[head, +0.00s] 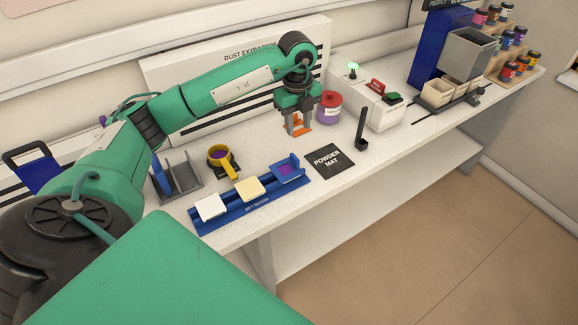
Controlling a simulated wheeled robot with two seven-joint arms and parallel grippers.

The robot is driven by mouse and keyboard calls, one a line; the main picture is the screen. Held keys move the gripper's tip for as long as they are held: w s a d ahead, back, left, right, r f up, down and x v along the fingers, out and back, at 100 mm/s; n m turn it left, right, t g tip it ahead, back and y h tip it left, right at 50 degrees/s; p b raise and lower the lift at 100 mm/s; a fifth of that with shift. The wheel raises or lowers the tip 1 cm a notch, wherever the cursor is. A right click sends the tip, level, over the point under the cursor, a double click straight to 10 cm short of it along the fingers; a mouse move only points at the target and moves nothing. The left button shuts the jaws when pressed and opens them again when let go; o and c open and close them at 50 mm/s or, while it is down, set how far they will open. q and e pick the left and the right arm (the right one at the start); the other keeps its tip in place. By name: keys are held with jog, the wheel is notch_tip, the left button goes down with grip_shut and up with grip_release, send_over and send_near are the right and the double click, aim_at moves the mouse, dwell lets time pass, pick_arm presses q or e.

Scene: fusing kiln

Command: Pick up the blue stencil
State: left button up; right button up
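The blue stencil (291,163) is at the right end of the blue rack (250,213), with a purple patch showing in its middle and a raised part at its back edge. A yellow tile (250,189) and a white tile (210,207) sit to its left on the same rack. My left gripper (297,126) hangs above the bench, behind and a little right of the stencil and apart from it. Its orange-tipped fingers look spread, with nothing seen between them. My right gripper is out of view.
A black powder mat (328,161) lies right of the rack, with a black upright tool (361,130) beyond it. A yellow cup (220,158) and a grey slotted holder (180,177) stand behind the rack. A purple-red jar (328,106) is right of my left gripper.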

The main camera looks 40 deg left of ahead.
pick_arm(q)
jog(key=a, duration=0.1)
jog(key=p, duration=0.3)
send_over(295, 157)
jog(key=f, duration=0.8)
jog(key=shift+a, duration=0.2)
jog(key=shift+d+f+p, duration=0.1)
jog(key=shift+f+p, duration=0.4)
jog(key=shift+f, duration=0.1)
notch_tip(295, 157, down, 3)
jog(key=shift+f+p, duration=0.1)
jog(key=shift+p, duration=0.8)
jog(key=shift+f, duration=0.55)
grip_shut()
